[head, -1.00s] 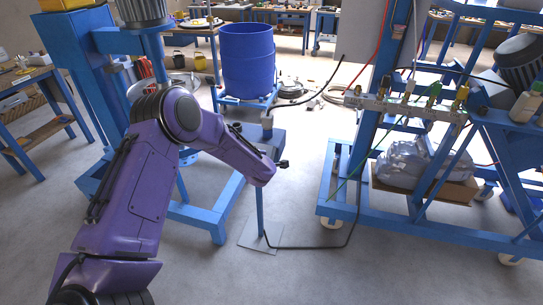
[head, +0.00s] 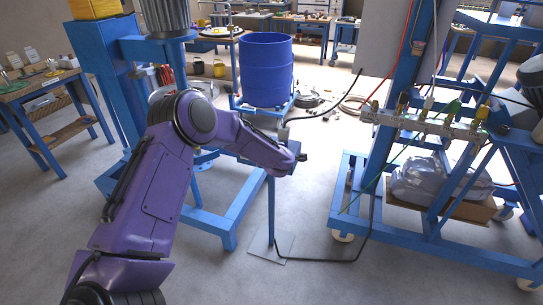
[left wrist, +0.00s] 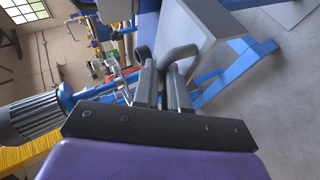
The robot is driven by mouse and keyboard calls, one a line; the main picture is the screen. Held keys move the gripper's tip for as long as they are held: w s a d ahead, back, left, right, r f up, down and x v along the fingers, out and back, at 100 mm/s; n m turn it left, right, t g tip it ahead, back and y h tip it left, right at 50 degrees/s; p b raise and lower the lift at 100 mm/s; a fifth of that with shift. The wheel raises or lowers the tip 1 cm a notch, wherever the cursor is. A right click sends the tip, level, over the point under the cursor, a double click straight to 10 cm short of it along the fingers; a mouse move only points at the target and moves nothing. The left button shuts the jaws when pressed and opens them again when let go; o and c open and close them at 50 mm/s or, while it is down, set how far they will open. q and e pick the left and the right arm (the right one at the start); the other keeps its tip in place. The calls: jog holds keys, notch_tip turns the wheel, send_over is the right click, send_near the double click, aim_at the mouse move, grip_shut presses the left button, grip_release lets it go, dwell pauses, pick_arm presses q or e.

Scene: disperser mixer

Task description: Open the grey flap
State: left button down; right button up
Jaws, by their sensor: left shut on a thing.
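My left gripper (head: 303,157) is at the small stand in the middle of the head view, at the end of my purple arm. In the left wrist view its two fingers (left wrist: 162,76) are closed around a curved dark grey handle (left wrist: 181,53). A plain grey panel (left wrist: 196,30), which looks like the grey flap, is just beyond the handle. I cannot tell from these views whether it is raised or how the handle joins it. My arm hides most of the flap in the head view. My right gripper is not in view.
A blue drum (head: 266,70) stands behind my arm. A blue wheeled frame with a valve manifold (head: 424,122) is on the right. A black cable (head: 330,261) lies on the floor by the stand's base plate (head: 270,247). A workbench (head: 40,88) is at the left.

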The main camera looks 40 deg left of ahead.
pick_arm(q)
jog(key=shift+r, duration=0.1)
jog(key=c, duration=1.2)
grip_release()
jog(key=shift+o, duration=0.2)
jog(key=b+v, duration=0.2)
jog(key=v, duration=0.8)
jog(key=shift+s+d+r, duration=0.1)
jog(key=shift+d, duration=0.05)
jog(key=s+d+f+m+h, duration=0.1)
jog(key=s+d+f+m, duration=0.25)
jog(key=s+f, duration=0.3)
jog(key=s+d+f+m+h+b, duration=0.1)
jog(key=s+d+f+m, duration=0.1)
jog(key=s+f+m, duration=0.5)
jog(key=s+d+f+m+h, duration=0.1)
jog(key=s+d+f+m, duration=0.1)
jog(key=s+f, duration=0.45)
jog(key=s+d+f+m+g, duration=0.1)
jog(key=s+f+m+g, duration=0.1)
jog(key=s+f, duration=0.3)
jog(key=s+f+m+g+h+b, duration=0.1)
jog(key=s+f, duration=0.4)
jog(key=s, duration=0.8)
jog(key=shift+d+f+m+g+h, duration=0.35)
jog(key=shift+m+g, duration=0.3)
jog(key=shift+g, duration=0.55)
